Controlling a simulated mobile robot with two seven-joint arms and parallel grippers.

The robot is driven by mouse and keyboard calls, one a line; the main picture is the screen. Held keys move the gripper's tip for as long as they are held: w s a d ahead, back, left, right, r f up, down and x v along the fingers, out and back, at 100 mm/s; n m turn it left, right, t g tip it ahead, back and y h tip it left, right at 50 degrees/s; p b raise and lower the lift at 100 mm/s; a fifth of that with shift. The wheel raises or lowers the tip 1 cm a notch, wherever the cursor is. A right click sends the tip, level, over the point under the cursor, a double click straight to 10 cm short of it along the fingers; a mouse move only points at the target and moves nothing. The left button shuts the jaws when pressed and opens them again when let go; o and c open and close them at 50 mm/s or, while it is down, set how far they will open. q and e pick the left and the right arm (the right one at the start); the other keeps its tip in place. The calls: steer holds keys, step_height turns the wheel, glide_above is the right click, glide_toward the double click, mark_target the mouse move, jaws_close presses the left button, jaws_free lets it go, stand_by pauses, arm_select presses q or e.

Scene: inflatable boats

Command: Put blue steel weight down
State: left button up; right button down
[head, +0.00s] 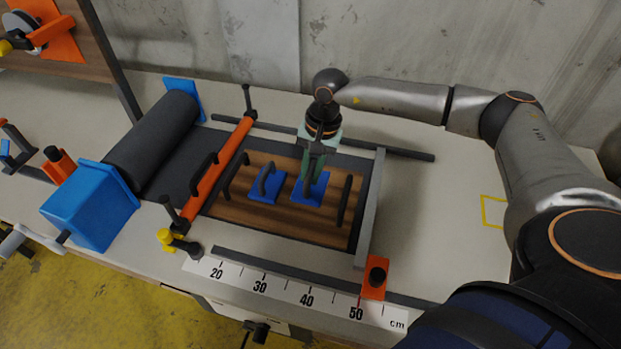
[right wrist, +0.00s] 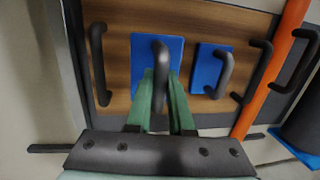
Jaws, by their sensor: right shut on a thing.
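Two blue steel weights with dark arched handles show over a wooden board (head: 240,207). My right gripper (head: 314,172) points down and is shut on the handle of the right-hand blue weight (head: 303,196). In the right wrist view, the green fingers (right wrist: 160,92) sit on both sides of that handle, with the blue plate (right wrist: 142,48) beneath. I cannot tell whether this plate touches the board or hangs just above it. The other blue weight (head: 257,191) lies to its left, apart from it; it also shows in the right wrist view (right wrist: 203,66). My left gripper is out of view.
A dark bar handle (head: 345,200) stands at the board's right end, close to the held weight. An orange crossbar (head: 215,175) and a dark roller (head: 152,142) are left. A centimetre scale (head: 285,290) and an orange block (head: 374,283) lie in front. The table's right part is clear.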

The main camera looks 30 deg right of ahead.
steer(key=shift+w+d+f, duration=0.25)
steer(key=shift+w+f, duration=0.3)
steer(key=shift+f, duration=1.45)
steer(key=shift+f, duration=0.15)
steer(key=c, duration=0.8)
jaws_free()
steer(key=shift+s, duration=0.1)
steer(key=r, duration=0.4)
steer(key=d+r, duration=0.1)
steer(key=r, duration=0.3)
steer(key=d+r, duration=0.1)
steer(key=r, duration=0.3)
steer(key=shift+s+b, duration=0.3)
